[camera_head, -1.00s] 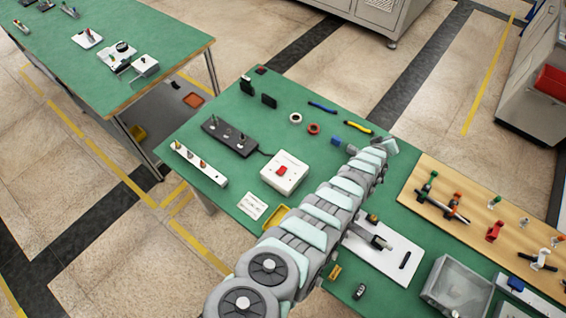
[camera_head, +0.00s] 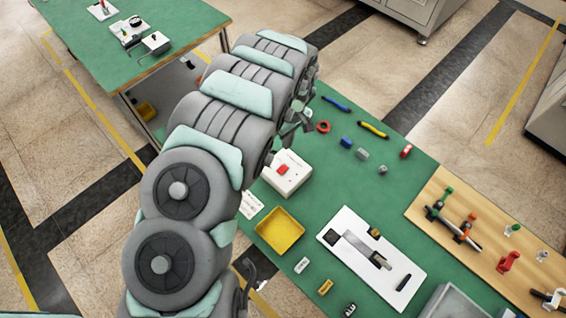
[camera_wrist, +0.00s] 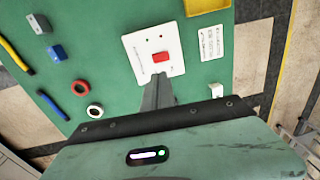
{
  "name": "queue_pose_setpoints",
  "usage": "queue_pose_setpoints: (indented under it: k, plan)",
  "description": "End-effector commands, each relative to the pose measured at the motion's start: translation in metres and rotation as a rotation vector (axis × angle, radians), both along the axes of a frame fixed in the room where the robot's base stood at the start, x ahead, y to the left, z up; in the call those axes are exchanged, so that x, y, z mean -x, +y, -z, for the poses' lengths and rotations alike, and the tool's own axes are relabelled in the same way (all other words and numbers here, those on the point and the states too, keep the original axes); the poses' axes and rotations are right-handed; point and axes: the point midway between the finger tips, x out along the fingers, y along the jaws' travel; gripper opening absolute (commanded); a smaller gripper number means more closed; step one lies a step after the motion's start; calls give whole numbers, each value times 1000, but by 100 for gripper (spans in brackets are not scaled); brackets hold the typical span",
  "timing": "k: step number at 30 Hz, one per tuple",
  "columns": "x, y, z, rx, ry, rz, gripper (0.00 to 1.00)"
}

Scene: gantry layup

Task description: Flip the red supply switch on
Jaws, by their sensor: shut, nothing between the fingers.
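The red supply switch (camera_head: 283,169) is a red rocker on a white box (camera_head: 300,182) on the green table, beside my arm in the head view. I cannot tell whether the fingertips touch the box. The rocker's on or off position is too small to tell.
A printed card (camera_wrist: 211,42) and a yellow tray (camera_head: 281,231) lie near the box. My arm hides the table's left part.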

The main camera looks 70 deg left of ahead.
Motion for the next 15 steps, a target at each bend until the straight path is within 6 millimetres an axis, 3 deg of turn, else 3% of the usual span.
queue_pose_setpoints:
  k: [4,15]
  plan:
    - [15,-3,-4,18,28,-24,0]
    - [16,-2,-2,17,29,-23,0]
